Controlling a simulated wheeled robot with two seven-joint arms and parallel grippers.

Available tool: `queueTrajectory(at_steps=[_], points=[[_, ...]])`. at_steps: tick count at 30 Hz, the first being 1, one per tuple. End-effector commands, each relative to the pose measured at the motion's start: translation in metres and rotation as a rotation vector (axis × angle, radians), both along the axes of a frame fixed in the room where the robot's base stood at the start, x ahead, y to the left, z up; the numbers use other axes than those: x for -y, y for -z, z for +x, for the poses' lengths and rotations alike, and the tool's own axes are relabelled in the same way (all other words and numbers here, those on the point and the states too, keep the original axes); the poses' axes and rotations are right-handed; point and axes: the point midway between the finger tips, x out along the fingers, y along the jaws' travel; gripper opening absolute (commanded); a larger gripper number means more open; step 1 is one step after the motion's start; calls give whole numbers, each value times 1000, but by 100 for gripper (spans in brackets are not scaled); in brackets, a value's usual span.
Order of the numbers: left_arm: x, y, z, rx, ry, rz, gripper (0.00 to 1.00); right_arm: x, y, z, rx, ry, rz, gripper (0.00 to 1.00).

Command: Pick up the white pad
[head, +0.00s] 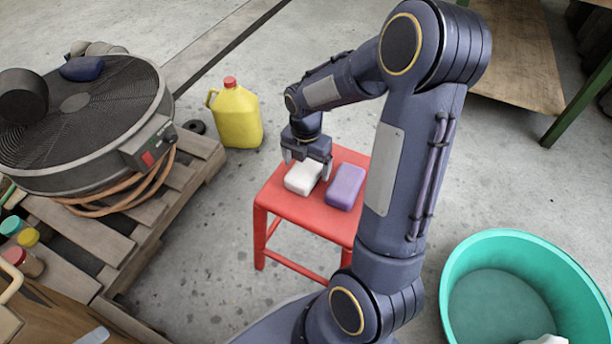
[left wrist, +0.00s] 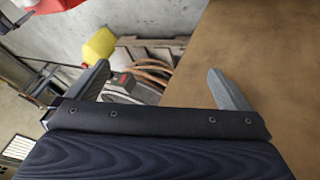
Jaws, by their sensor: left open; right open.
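The white pad (head: 303,178) lies flat on the red stool (head: 290,207), left of a purple pad (head: 346,186). My right gripper (head: 307,164) points down at the white pad, with its open fingers to either side of the pad's far part. I cannot tell whether the fingers touch it. In the left wrist view my left gripper (left wrist: 158,82) is open with nothing between its fingers. It is out of the head view, and the white pad does not show in the left wrist view.
A yellow jug (head: 236,116) stands on the floor behind the stool. A large black fan (head: 75,135) rests on a wooden pallet (head: 155,232) at left. A teal tub (head: 452,290) is at lower right. A brown surface (left wrist: 255,70) fills the left wrist view's right side.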

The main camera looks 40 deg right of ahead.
Motion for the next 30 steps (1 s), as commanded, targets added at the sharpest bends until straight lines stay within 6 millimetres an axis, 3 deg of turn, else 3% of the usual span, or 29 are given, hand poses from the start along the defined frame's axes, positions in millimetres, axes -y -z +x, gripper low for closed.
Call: queueTrajectory(at_steps=[1, 3, 11, 22, 30], points=[[0, 11, 0, 0, 0, 0, 100, -1, 14, 1, -2, -1, 0, 89], [0, 14, 0, -1, 0, 0, 100, 0, 22, 0, -2, 1, 0, 89], [0, 13, 0, 0, 0, 0, 100, 0, 24, 1, 1, 1, 0, 89], [0, 13, 0, 0, 0, 0, 100, 0, 24, 0, 1, 1, 0, 42], [0, 13, 0, 0, 0, 0, 100, 0, 22, 1, 1, 1, 0, 41]])
